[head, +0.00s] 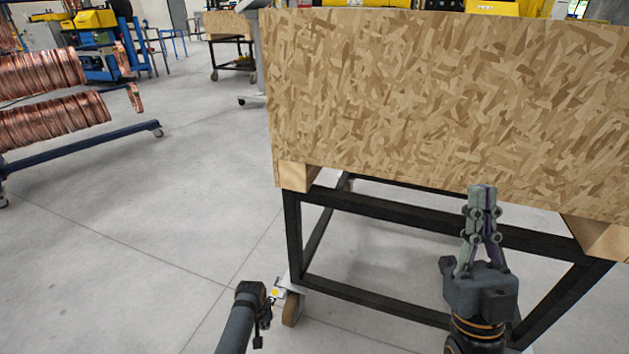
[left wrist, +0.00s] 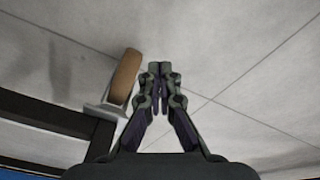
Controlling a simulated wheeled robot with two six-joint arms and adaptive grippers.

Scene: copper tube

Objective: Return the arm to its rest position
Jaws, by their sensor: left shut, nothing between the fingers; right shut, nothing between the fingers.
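My left arm (head: 238,318) comes in at the bottom of the head view, low over the floor beside a caster wheel; its fingers are not clearly seen there. In the left wrist view my left gripper (left wrist: 160,70) is shut and empty, its fingertips together over the bare floor. My right gripper (head: 482,190) is shut and empty in the head view. It points up the picture, in front of the crate's dark frame and the lower part of its board wall.
A large particle-board crate (head: 440,90) stands on a black wheeled frame (head: 375,300) ahead. Its caster wheel (head: 291,309), also in the left wrist view (left wrist: 125,75), is close to my left gripper. Copper coils (head: 50,120) sit on a blue rack (head: 90,143) at left. Floor between is clear.

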